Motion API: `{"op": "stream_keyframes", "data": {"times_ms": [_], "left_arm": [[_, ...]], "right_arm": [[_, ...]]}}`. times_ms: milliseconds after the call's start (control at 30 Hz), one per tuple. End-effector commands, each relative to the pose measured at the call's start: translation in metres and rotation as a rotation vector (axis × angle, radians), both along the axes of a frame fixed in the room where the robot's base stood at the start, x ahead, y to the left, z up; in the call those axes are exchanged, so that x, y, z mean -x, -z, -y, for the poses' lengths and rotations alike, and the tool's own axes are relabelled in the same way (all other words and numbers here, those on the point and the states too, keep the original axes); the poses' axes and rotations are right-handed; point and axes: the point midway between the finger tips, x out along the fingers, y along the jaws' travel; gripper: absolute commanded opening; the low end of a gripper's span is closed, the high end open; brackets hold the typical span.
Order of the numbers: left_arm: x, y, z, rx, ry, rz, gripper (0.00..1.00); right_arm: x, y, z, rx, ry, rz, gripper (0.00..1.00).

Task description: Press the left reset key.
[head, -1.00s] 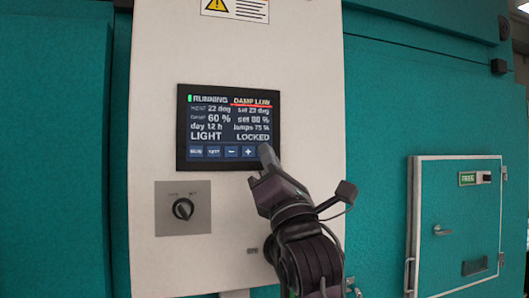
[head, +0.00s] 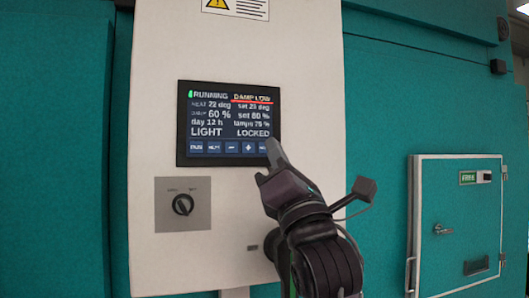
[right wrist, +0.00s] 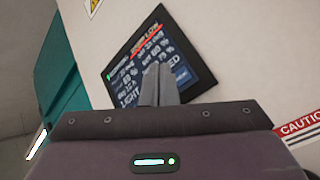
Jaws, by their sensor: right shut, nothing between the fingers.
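A dark control screen (head: 229,124) is set in a pale panel. It shows RUNNING, DAMP LOW underlined in red, LIGHT and LOCKED. Along its bottom is a row of small blue keys, with a minus key (head: 231,147) and a plus key (head: 248,147); the rightmost key is partly covered by my finger. I cannot make out a key labelled reset. My right gripper (head: 272,146) is shut and empty, its tip at the screen's lower right corner; contact cannot be told. The right wrist view shows its fingers (right wrist: 160,84) in front of the screen (right wrist: 153,58). My left gripper is not in view.
A rotary knob (head: 183,205) on a grey plate sits below the screen at left. A warning label (head: 236,7) is above. A small teal door (head: 458,225) with a handle stands at right. The panel between screen and knob is clear.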

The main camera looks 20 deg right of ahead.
Motion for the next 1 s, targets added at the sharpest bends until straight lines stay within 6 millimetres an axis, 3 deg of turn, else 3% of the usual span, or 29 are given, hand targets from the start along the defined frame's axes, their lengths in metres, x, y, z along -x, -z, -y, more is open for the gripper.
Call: {"op": "stream_keyframes", "data": {"times_ms": [300, 1000], "left_arm": [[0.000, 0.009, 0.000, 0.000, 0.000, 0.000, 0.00], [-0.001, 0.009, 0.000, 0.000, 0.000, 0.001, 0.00]], "right_arm": [[0.026, 0.001, 0.001, 0.000, -0.001, 0.001, 0.00], [0.027, 0.000, 0.001, 0.001, 0.000, -0.001, 0.00]]}}
